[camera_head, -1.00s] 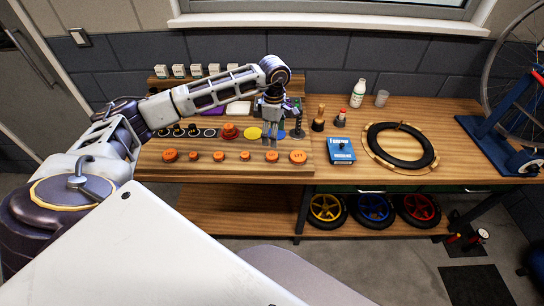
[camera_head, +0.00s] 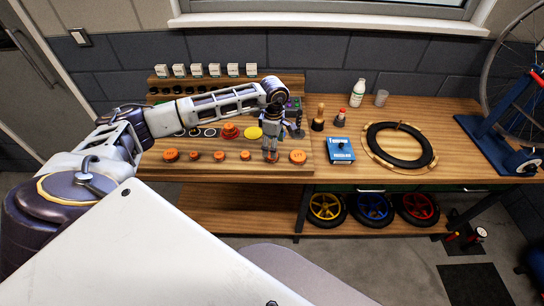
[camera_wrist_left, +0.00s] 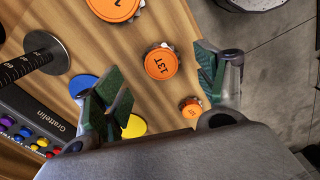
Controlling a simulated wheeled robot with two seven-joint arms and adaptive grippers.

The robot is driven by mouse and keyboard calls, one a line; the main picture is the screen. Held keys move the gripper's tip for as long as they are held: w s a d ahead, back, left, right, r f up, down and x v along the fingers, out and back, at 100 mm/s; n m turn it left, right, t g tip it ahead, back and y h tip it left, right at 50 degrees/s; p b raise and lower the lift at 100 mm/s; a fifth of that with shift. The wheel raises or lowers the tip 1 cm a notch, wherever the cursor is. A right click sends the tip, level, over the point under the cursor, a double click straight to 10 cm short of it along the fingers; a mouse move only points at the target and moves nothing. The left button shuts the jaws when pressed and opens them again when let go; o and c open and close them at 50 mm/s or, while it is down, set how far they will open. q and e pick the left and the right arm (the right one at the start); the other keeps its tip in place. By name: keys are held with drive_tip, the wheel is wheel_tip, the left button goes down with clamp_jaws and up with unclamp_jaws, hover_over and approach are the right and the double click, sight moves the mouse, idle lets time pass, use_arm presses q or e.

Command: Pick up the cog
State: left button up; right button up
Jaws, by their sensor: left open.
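A row of orange-capped cogs lies along the front of the wooden bench board, among them a left one (camera_head: 170,155) and the rightmost one (camera_head: 298,157). My left gripper (camera_head: 271,152) points down over the second cog from the right, largely covering it in the head view. In the left wrist view, my left gripper (camera_wrist_left: 160,88) is open, with green-padded fingers apart. A cog marked 13T (camera_wrist_left: 162,63) shows in the gap between them, with its toothed edge visible under the orange cap. A larger cog (camera_wrist_left: 115,8) and a smaller cog (camera_wrist_left: 190,108) lie on either side. My right gripper is not in view.
Behind the row are a yellow disc (camera_head: 253,133) and a red stacked piece (camera_head: 230,131). A dark post on a round base (camera_wrist_left: 45,52) stands near the left finger. A blue box (camera_head: 341,150) and a tyre (camera_head: 399,146) lie to the right.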

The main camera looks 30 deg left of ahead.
use_arm(q)
drive_tip(key=shift+a+f+p, duration=0.1)
drive_tip(key=shift+f+p, duration=0.2)
drive_tip(key=shift+f, duration=0.3)
drive_tip(key=shift+a+f+p, duration=0.1)
drive_tip(key=shift+f+p, duration=0.4)
drive_tip(key=shift+f, duration=1.3)
drive_tip(key=c, duration=1.1)
